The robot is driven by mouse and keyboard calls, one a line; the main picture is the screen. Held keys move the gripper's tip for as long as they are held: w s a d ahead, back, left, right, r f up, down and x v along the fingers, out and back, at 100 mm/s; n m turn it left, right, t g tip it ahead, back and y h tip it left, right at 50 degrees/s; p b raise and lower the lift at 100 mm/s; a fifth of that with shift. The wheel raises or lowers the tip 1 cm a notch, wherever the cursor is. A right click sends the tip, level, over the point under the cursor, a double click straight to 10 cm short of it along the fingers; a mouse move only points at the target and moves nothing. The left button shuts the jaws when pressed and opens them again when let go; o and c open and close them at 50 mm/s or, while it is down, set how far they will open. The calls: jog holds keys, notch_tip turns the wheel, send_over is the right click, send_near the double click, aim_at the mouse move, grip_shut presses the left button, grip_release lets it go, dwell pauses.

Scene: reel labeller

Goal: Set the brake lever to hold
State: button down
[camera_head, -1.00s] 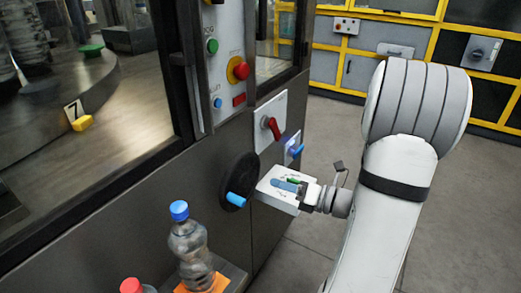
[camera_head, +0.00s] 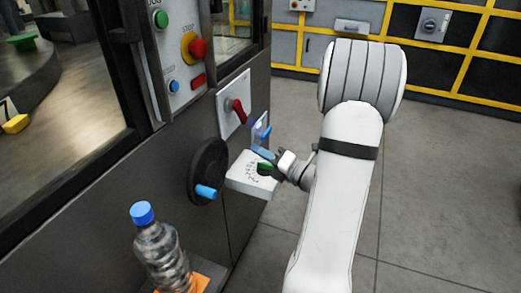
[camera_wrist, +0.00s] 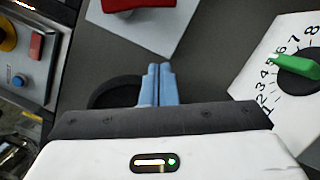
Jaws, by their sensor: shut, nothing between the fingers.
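A red lever (camera_head: 237,110) sits on a white plate (camera_head: 228,128) on the machine's side, under the stop button. Its red handle (camera_wrist: 135,4) is cut off at the top of the wrist view. I cannot read position marks on its plate, and no label shows whether it is the brake lever. My gripper (camera_head: 256,151) is to the right of and below the red lever, above a white box (camera_head: 247,184). In the wrist view my gripper's blue fingers (camera_wrist: 158,68) are pressed together and empty, pointing towards the plate, apart from the red handle.
A green pointer knob (camera_wrist: 298,66) on a numbered dial is right of my fingers. A black handwheel (camera_head: 208,165) with a blue grip is left of the box. A bottle (camera_head: 160,250) stands at front left. Open floor lies right.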

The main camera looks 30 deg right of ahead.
aim_at(236, 112)
jog(key=b+x, duration=0.1)
jog(key=x, duration=0.6)
jog(key=shift+w+a, duration=0.1)
jog(key=shift+w, duration=0.05)
jog(key=shift+w+d+r+p, duration=0.2)
jog(key=shift+w+d+r, duration=0.1)
jog(key=shift+d+r, duration=0.15)
jog(key=shift+w+d+r+p, duration=0.2)
jog(key=shift+w+d+r, duration=0.15)
jog(key=shift+d, duration=0.25)
jog(key=shift+w+d+r, duration=0.25)
jog(key=shift+w+d, duration=0.1)
jog(key=shift+d, duration=0.1)
jog(key=shift+d, duration=0.1)
